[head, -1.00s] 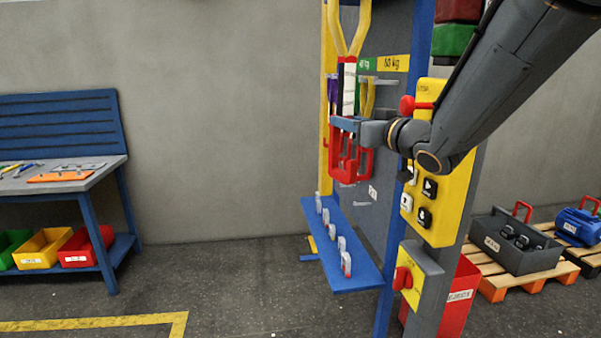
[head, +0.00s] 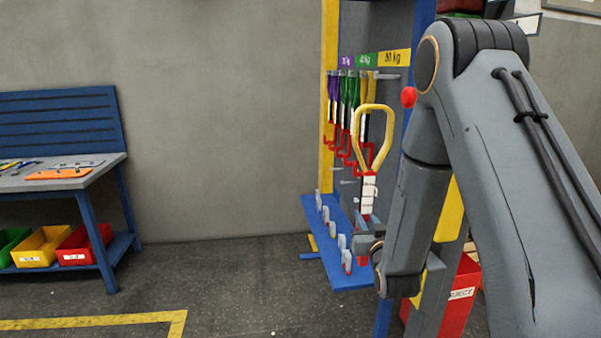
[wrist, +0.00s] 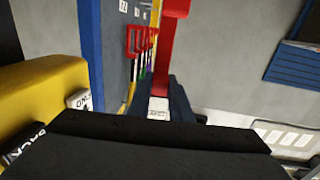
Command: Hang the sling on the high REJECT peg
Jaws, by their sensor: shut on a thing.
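The held sling shows a yellow loop (head: 385,150), a white tag (head: 368,194) and a red lower part. The red part also shows in the wrist view (wrist: 168,55). My gripper (head: 366,236) is shut on this red part, with the loop standing up above it. The sling is in front of the grey rack panel (head: 392,125), above the right part of the lower blue shelf. Thin pegs stick out of the panel, one (head: 388,77) under the 80 kg label and others lower down. I cannot tell which peg is the high REJECT peg.
Several slings (head: 345,100) with red hooks hang on the rack. Grey clips (head: 326,214) stand along the blue shelf (head: 347,275). A yellow button box (wrist: 45,100) is close on the left in the wrist view. A red REJECT bin (head: 458,315) stands at the lower right. Floor on the left is clear.

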